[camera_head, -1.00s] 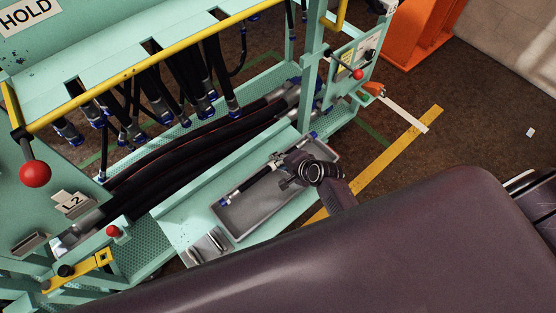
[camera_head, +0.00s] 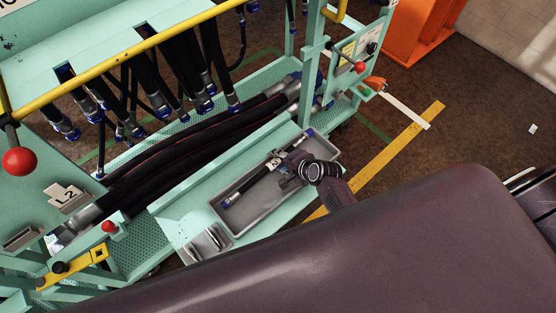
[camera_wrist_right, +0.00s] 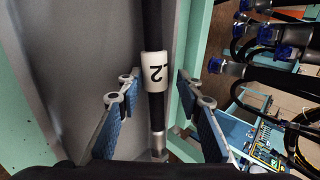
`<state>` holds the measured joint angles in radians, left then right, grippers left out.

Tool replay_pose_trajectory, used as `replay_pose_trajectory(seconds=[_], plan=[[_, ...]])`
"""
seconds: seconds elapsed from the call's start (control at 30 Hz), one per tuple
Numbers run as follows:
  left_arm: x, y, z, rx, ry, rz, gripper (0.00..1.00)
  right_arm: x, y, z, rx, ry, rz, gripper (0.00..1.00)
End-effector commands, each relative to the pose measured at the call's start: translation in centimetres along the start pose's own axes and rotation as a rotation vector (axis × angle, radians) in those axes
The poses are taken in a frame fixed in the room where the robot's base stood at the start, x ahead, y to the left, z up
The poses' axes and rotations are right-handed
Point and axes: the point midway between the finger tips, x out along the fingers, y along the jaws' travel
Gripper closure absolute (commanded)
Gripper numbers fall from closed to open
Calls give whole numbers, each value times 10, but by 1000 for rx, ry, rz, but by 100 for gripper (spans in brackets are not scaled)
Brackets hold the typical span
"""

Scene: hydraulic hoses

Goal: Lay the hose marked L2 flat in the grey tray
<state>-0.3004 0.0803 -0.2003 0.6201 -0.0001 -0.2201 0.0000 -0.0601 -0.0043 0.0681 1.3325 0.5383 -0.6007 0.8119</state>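The short black hose (camera_head: 250,180) with blue ends lies lengthwise in the grey tray (camera_head: 262,205), near its long side by the frame. Its far end is by the tray's far corner; I cannot tell whether it touches the rim. A white sleeve marked L2 (camera_wrist_right: 155,72) is on the hose in the right wrist view. My right gripper (camera_head: 284,172) is over the tray. Its blue-padded fingers (camera_wrist_right: 158,118) are open on both sides of the hose, with gaps to it. My left gripper is not in view.
A card marked L2 (camera_head: 68,197) stands on the teal frame at left. Thick black hoses (camera_head: 200,150) run behind the tray, and several hang under the yellow rail (camera_head: 135,50). Metal plates (camera_head: 207,243) stand beside the tray's near end. A red-knobbed panel (camera_head: 358,62) is at the back right.

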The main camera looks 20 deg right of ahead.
Motion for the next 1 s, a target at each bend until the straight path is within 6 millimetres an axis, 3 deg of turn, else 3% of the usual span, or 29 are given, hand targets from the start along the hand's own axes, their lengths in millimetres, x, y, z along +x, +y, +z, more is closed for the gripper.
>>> replay_pose_trajectory(seconds=[0.47, 0.67, 1.0], plan=[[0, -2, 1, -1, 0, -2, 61, -6, 2, 0, 0, 0, 2, 59], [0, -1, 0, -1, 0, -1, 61, -30, 1, 0, 0, 1, 0, 59], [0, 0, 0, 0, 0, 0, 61, -88, 0, 0, 0, 2, -2, 59]])
